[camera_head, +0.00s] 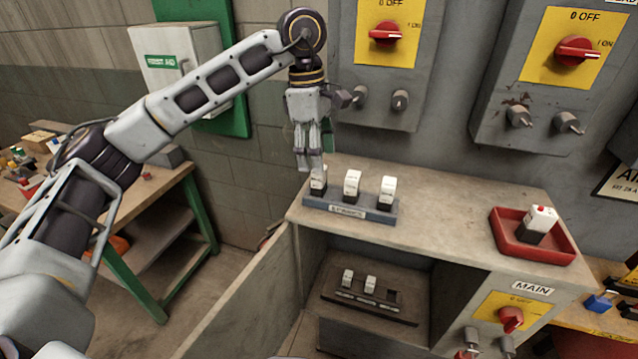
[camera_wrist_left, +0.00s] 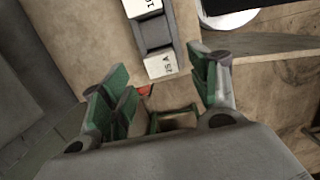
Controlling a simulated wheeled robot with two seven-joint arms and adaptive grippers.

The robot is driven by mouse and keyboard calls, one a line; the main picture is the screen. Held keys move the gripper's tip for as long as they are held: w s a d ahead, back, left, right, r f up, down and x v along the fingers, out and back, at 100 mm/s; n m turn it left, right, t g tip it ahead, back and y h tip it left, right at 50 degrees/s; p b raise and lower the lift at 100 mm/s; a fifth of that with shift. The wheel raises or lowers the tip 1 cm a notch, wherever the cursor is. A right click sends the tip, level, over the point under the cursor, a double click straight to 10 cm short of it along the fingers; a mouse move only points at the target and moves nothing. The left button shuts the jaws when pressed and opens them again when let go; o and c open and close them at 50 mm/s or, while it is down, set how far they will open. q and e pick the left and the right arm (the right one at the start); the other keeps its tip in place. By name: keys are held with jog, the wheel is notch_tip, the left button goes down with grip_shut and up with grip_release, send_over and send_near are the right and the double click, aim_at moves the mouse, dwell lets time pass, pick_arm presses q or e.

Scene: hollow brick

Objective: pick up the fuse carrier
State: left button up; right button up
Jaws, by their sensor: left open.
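Several white fuse carriers show in the head view. Three stand in a grey rack (camera_head: 350,208) on the cabinet top: a left one (camera_head: 318,181), a middle one (camera_head: 352,184) and a right one (camera_head: 388,190). Another carrier (camera_head: 541,219), with a red mark on top, lies in a red tray (camera_head: 534,248). My left gripper (camera_head: 310,166) points down just over the left carrier and partly hides it. In the left wrist view my left gripper (camera_wrist_left: 163,75) is open, with an end carrier (camera_wrist_left: 160,66) marked "25 A" between its green-padded fingertips; I cannot tell whether they touch.
Inside the open cabinet, a lower black rack (camera_head: 370,304) holds two white carriers and an empty slot. Grey switch boxes with red knobs (camera_head: 386,33) hang close behind the cabinet top. The top (camera_head: 450,215) is clear between rack and tray.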

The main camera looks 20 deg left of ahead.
aim_at(318, 181)
pick_arm(q)
jog(key=shift+s+d+f+p, duration=0.15)
jog(key=shift+f+p, duration=0.2)
jog(key=shift+f, duration=1.45)
jog(key=shift+d+f, duration=0.1)
jog(key=shift+f, duration=0.7)
pick_arm(e)
jog(key=shift+s+a+r, duration=0.3)
jog(key=shift+s+a, duration=0.35)
jog(key=shift+a, duration=0.2)
jog(key=shift+d, duration=0.1)
